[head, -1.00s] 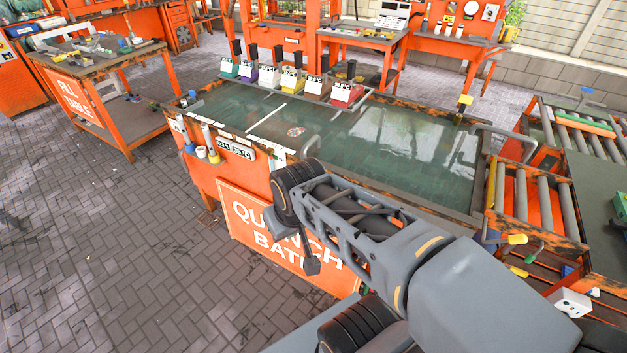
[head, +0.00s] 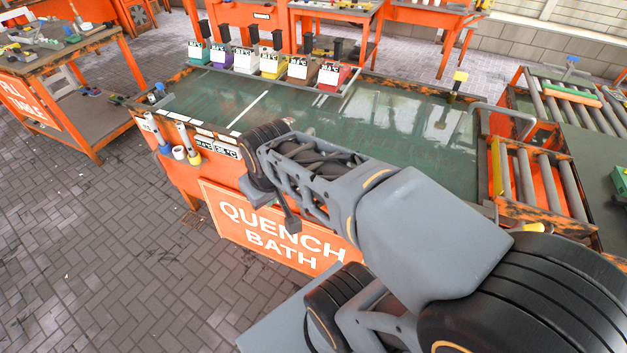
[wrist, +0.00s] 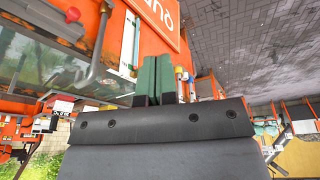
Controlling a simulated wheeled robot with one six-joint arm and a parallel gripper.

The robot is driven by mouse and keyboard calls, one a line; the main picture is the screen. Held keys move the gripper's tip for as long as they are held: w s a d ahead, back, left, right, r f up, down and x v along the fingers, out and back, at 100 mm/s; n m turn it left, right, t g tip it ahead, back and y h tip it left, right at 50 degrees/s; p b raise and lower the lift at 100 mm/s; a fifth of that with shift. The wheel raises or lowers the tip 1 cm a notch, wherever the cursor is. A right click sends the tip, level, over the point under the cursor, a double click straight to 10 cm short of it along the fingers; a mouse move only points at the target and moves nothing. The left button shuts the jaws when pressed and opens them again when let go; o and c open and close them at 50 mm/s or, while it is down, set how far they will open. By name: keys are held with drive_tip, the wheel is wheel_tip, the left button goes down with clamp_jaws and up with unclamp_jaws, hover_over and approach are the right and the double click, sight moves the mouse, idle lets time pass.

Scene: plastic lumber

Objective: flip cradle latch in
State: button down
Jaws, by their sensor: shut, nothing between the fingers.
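My gripper (wrist: 154,80) shows in the wrist view as two green fingers, pressed together and empty. In the head view my arm reaches over the front edge of the quench bath, and the fingertips cannot be made out there. I cannot tell which part is the cradle latch. A yellow-topped lever (head: 459,80) stands upright at the bath's far right corner, well away from my gripper. A grey bent handle (head: 508,118) is at the bath's right end. In the wrist view a grey bent bar (wrist: 97,62) lies left of the fingers, apart from them.
The quench bath (head: 170,172) has an orange front and a "QUENCH BATH" sign (head: 272,228). Several coloured boxes (head: 272,62) line its back edge. Rollers (head: 548,178) stand at its right end. A table (head: 60,57) is at the left; the paved floor (head: 90,230) between is clear.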

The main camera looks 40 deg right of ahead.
drive_tip(key=w+d+f+n+g, duration=0.1)
drive_tip(key=w+d+f+n, duration=0.1)
drive_tip(key=d, duration=0.4)
drive_tip(key=w+d+f+n+g+b, duration=0.1)
drive_tip(key=w+d+f+n+g, duration=0.1)
drive_tip(key=w+d+f, duration=0.2)
drive_tip(key=w+d+f+n+g+b, duration=0.1)
drive_tip(key=w+d+f, duration=0.3)
drive_tip(key=d, duration=0.6)
drive_tip(key=shift+w+n+g+h, duration=0.4)
drive_tip(key=shift+w, duration=0.8)
drive_tip(key=shift+f, duration=0.1)
wheel_tip(320, 180, down, 10)
drive_tip(key=s, duration=0.1)
drive_tip(key=shift+s+d, duration=0.3)
drive_tip(key=shift+d, duration=0.15)
drive_tip(key=s, duration=0.1)
drive_tip(key=s+d, duration=0.2)
drive_tip(key=s, duration=0.1)
drive_tip(key=shift+d, duration=0.1)
drive_tip(key=shift+r, duration=0.2)
